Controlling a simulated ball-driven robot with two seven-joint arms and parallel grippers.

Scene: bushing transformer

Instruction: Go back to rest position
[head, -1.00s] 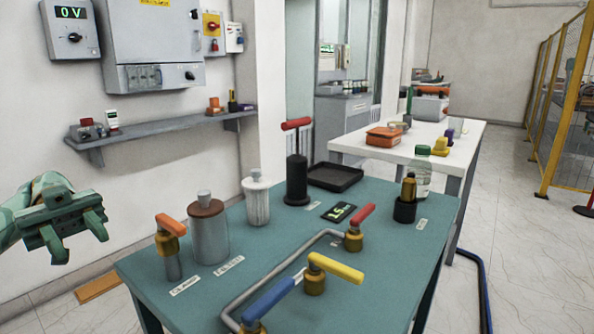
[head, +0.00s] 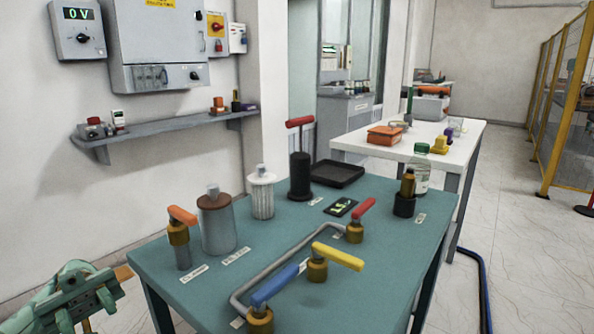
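My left gripper (head: 75,308) is at the lower left corner of the head view, left of the teal table (head: 190,285) and apart from it. My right gripper is not in view.
The teal table holds an orange-handled valve (head: 181,232), a grey canister (head: 217,225), a ribbed white cylinder (head: 262,195), a black pump with red handle (head: 300,175), and a pipe with red, yellow and blue valve handles (head: 338,256). A wall shelf (head: 165,127) is at left.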

